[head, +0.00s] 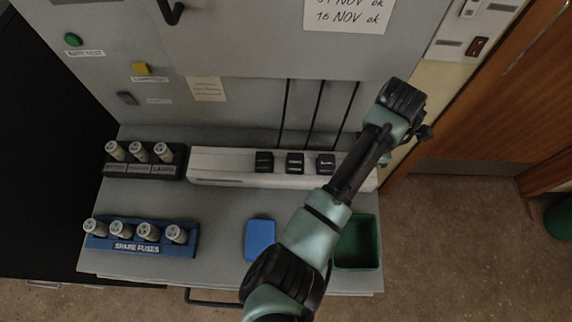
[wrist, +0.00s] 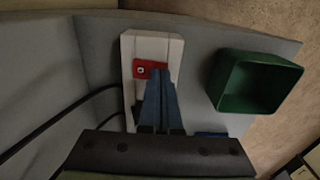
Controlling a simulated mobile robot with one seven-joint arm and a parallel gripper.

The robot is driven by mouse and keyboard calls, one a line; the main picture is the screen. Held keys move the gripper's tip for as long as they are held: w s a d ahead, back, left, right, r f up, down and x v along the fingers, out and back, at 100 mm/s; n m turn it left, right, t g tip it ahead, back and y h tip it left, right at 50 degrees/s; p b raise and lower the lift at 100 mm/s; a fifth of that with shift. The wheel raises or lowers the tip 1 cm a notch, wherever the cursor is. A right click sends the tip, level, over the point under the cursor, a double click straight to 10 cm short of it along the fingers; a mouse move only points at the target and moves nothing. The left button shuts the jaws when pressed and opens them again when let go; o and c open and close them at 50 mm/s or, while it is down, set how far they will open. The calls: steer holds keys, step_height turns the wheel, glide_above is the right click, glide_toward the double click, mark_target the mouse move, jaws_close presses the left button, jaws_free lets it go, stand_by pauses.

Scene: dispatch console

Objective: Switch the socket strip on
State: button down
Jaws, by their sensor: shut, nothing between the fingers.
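The socket strip (head: 225,165) is a long white bar along the back of the grey desk, with three black plugs in it. My arm crosses over its right part in the head view. In the wrist view the strip's end (wrist: 172,48) shows a red switch (wrist: 143,66) with a small round mark. My gripper (wrist: 161,74) is shut and empty, its blue fingertips at the right part of the red switch and covering some of it. I cannot tell whether they touch it, or whether it is on. The head view does not show my fingers.
A green bin (head: 357,264) stands at the desk's front right, close to the strip's end. A blue box (head: 260,241) lies left of it. A blue spare-fuse rack (head: 187,246) and a black fuse rack (head: 112,170) stand at left. Black cables (head: 318,112) rise behind the plugs.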

steer(key=shift+f, duration=0.15)
step_height(320, 180, up, 7)
steer(key=p, duration=0.8)
stand_by(0.8)
